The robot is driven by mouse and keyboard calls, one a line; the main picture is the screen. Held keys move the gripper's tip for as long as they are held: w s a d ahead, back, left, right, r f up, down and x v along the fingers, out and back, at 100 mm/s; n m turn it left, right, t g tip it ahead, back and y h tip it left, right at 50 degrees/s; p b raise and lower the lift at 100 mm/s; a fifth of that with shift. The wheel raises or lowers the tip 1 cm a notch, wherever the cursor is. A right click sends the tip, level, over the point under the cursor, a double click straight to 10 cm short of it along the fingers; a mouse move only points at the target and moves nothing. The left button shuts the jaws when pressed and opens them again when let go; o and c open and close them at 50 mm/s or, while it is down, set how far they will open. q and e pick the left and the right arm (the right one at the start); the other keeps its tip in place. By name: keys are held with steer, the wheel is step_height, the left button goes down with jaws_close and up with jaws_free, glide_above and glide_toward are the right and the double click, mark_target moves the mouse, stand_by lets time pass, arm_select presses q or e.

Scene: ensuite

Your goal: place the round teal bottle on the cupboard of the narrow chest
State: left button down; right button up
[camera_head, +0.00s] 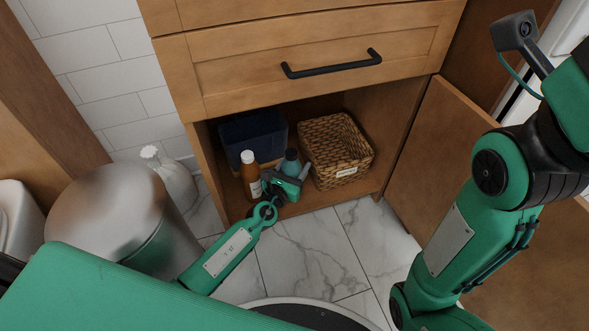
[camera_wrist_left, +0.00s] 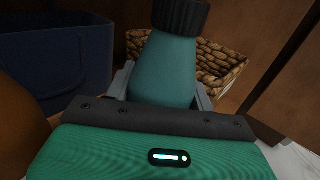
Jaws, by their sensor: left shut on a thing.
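The round teal bottle (camera_head: 291,161) is inside the open lower cupboard of the narrow wooden chest (camera_head: 300,55). In the left wrist view the bottle (camera_wrist_left: 165,66) stands roughly upright with a dark ribbed cap, between the two fingers. My left gripper (camera_head: 290,182) reaches into the cupboard opening and is shut on the bottle. Its fingers also show in the left wrist view (camera_wrist_left: 163,88). The gripper hides the lower part of the bottle, so I cannot tell whether its base touches the cupboard floor (camera_head: 318,200). My right arm shows at the right, but its gripper is not visible.
A brown bottle with a white cap (camera_head: 250,176) stands left of the teal one. A dark blue bin (camera_head: 254,136) and a wicker basket (camera_head: 337,150) stand behind. The cupboard door (camera_head: 445,150) is open at right.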

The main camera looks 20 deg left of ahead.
arm_select(q)
steer(key=shift+r, duration=0.15)
steer(key=c, duration=0.5)
jaws_free()
steer(key=shift+f, duration=0.2)
steer(key=shift+r, duration=0.1)
steer(key=shift+s+r, duration=0.1)
steer(key=s+p, duration=0.1)
steer(key=s, duration=0.3)
steer(key=s+a+p, duration=0.1)
steer(key=s, duration=0.2)
steer(key=s+a, duration=0.1)
steer(key=s, duration=0.3)
steer(key=shift+s+a+p, duration=0.1)
steer(key=shift+s+p, duration=0.2)
steer(key=shift+p, duration=0.1)
